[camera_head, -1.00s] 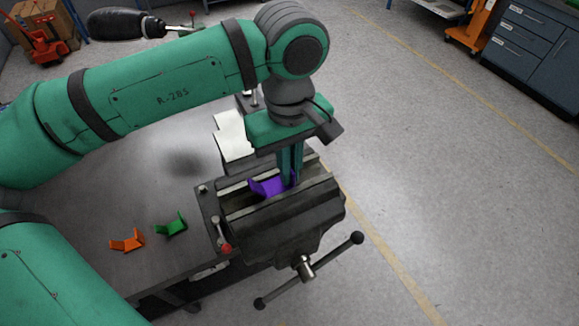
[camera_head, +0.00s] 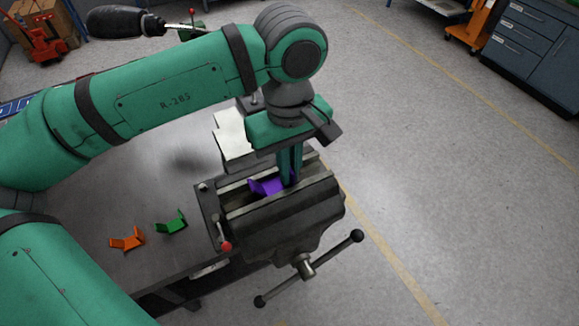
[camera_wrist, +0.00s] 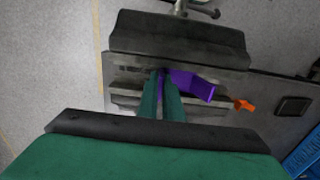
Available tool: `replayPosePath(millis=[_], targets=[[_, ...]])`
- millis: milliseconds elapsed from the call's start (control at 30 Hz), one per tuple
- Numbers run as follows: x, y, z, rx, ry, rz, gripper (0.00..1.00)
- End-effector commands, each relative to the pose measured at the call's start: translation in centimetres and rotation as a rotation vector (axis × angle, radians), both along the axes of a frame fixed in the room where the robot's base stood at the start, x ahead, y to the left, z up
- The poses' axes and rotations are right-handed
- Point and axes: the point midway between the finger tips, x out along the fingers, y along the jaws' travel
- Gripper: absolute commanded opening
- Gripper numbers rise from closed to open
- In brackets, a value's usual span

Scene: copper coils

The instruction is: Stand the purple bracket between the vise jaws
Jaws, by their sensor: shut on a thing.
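The purple bracket (camera_head: 268,186) is at the gap between the jaws of the grey vise (camera_head: 285,222), and part of it is hidden by my fingers and the near jaw. My gripper (camera_head: 290,180) points down over the vise, shut on the bracket's right-hand part. In the wrist view my gripper (camera_wrist: 163,78) pinches one end of the purple bracket (camera_wrist: 190,84), whose other part juts out to the right, over the jaw gap of the vise (camera_wrist: 178,40). I cannot tell whether the bracket touches the vise floor or jaws.
An orange bracket (camera_head: 127,239) and a green bracket (camera_head: 171,222) lie on the grey table (camera_head: 150,190) left of the vise. A red-tipped lever (camera_head: 224,240) stands beside the vise. The vise handle (camera_head: 310,268) sticks out in front. A white block (camera_head: 232,135) is behind.

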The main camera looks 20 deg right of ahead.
Motion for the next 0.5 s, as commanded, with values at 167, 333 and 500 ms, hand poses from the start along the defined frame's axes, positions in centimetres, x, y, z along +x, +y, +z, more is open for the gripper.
replayPosePath(millis=[167, 333, 500], targets=[[-0.02, -0.04, 0.02, 0.0, -0.001, -0.001, 0.0], [-0.02, -0.03, 0.02, 0.0, 0.0, -0.001, 0.2], [-0.02, -0.03, 0.02, 0.0, 0.0, -0.001, 0.28]])
